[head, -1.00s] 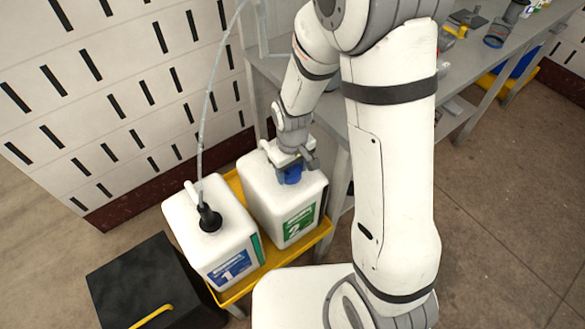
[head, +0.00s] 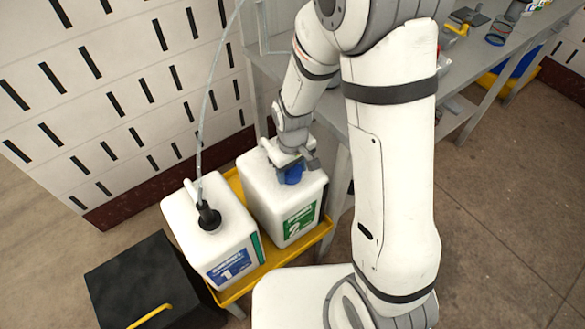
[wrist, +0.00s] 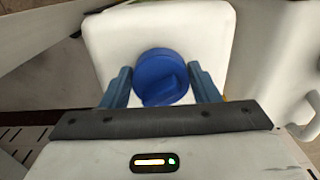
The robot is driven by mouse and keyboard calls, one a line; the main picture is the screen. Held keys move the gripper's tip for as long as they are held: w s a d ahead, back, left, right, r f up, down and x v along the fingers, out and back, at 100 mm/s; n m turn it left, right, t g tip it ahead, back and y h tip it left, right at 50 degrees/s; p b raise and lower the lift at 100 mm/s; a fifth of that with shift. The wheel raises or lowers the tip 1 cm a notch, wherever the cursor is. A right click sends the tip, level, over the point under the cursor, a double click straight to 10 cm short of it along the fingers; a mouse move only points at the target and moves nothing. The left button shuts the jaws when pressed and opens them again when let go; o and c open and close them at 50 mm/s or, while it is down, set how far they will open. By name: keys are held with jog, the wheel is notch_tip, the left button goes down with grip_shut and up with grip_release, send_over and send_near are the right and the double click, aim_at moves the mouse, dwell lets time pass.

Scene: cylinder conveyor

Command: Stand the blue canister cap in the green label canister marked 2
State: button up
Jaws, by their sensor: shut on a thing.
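The blue canister cap (head: 292,175) is on top of the white canister with the green label marked 2 (head: 299,222). In the wrist view the round blue cap (wrist: 160,76) lies between the two fingers of my gripper (wrist: 162,88), over the canister's white top (wrist: 205,40). My gripper (head: 290,168) is shut on the cap and points down at the canister's top. The cap hides the opening beneath it, so I cannot tell how deep it sits.
The canister with the blue label marked 1 (head: 232,262) stands to the left, with a black cap and hose (head: 208,216) on it. Both stand in a yellow tray (head: 318,236). A black box (head: 140,285) is at lower left. A grey workbench (head: 480,50) is behind.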

aim_at(293, 172)
jog(key=shift+f, duration=0.15)
dwell(0.5)
jog(key=o, duration=1.1)
notch_tip(293, 172, up, 8)
jog(key=shift+f, duration=0.1)
dwell(0.4)
jog(key=s+d+r+m+t+p, duration=0.1)
jog(key=s+d+r+m, duration=0.1)
jog(key=s+d+r, duration=0.2)
jog(key=s+d+r+m+p, duration=0.2)
jog(key=s+d+r, duration=0.2)
jog(key=r, duration=0.4)
jog(key=s+d+r+m+t+p, duration=0.1)
jog(key=s+d+r+m+p, duration=0.1)
jog(key=r, duration=0.5)
jog(key=shift+s+d+m+t, duration=0.3)
jog(key=shift+s+d, duration=0.6)
